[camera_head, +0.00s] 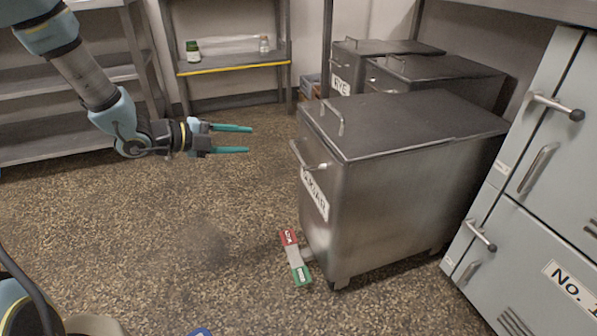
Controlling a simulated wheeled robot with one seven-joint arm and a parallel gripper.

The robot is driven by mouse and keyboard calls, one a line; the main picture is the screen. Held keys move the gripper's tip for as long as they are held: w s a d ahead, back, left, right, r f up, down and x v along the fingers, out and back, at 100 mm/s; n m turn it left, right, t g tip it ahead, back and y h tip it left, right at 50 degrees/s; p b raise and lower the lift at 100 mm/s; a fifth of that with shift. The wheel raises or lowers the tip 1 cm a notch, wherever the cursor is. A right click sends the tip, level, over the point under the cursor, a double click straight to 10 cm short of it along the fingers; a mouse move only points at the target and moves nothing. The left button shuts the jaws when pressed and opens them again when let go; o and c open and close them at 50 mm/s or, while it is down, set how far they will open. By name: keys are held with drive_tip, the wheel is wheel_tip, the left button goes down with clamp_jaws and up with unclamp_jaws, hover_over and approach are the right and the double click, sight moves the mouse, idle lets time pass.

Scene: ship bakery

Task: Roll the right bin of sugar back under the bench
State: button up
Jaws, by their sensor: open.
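A steel bin (385,205) with a flat grey lid stands on the floor right of centre, forward of two other bins. Its front label (314,196) is partly hidden by the handle and ends in letters like "AR". A bar handle (305,158) sticks out from its front face, and another handle sits on the lid. The bench (540,8) shows only as an edge at top right.
The bin marked RYE (341,86) and another bin (440,68) stand behind. Grey cabinets (530,225) with protruding handles are close on the right. Steel shelves (70,125) and a low rack (235,67) line the back left. The floor (170,220) at left is clear.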

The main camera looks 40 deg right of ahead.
sight(298, 152)
drive_tip(key=s+d+f+m+g+b, duration=0.1)
drive_tip(key=s+d, duration=0.1)
drive_tip(key=d, duration=0.2)
drive_tip(key=s+d+f+m+g+b, duration=0.1)
drive_tip(key=s+d+f+b, duration=0.1)
drive_tip(key=s+d, duration=0.1)
drive_tip(key=s+d+f+m+g+b, duration=0.1)
drive_tip(key=s+d+f, duration=0.1)
drive_tip(key=s+d, duration=0.1)
drive_tip(key=shift+s+d+m+h+b, duration=0.25)
drive_tip(key=shift+d+m+h+b, duration=0.15)
drive_tip(key=shift+d, duration=0.4)
drive_tip(key=shift+c, duration=0.3)
clamp_jaws()
drive_tip(key=shift+f, duration=0.1)
idle(0.5)
